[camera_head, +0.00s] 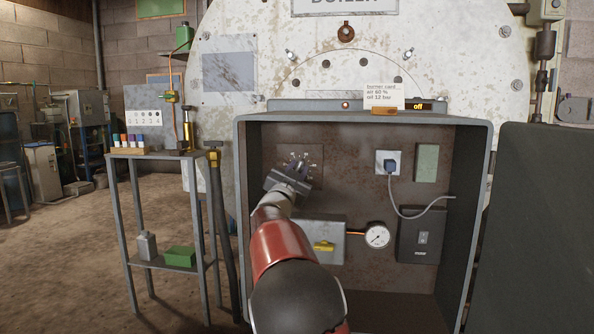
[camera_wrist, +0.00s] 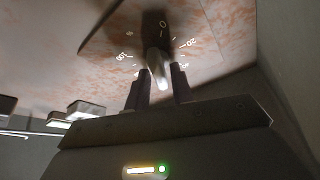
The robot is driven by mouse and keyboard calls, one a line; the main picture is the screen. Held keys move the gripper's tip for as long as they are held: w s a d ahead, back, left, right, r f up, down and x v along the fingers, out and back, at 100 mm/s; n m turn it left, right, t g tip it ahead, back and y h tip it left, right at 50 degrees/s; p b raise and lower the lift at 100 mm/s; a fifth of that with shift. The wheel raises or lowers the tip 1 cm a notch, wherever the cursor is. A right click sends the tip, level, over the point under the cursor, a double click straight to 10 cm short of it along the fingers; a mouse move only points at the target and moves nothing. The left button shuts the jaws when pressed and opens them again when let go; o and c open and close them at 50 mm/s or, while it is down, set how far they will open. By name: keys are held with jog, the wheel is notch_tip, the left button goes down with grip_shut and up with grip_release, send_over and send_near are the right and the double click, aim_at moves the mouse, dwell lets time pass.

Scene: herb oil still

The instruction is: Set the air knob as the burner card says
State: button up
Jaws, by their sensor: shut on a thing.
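The burner card (camera_head: 383,92) stands on top of the open burner box and reads air 60 %, oil 12 bar. The air knob (camera_wrist: 154,62) is a pale grip on a plate with a printed scale; 0, 20 and 100 are legible in the wrist view. My gripper (camera_wrist: 160,80) is shut on the knob, one finger on each side. In the head view my gripper (camera_head: 290,178) reaches into the box and hides most of the knob; only part of the scale (camera_head: 301,160) shows. I cannot tell the exact setting.
The box wall (camera_head: 242,210) stands close left of my arm. A yellow handle (camera_head: 323,246) lies below. A small display (camera_head: 419,107) reads off.

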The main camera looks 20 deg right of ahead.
jog(key=shift+m, duration=0.3)
jog(key=o, duration=0.7)
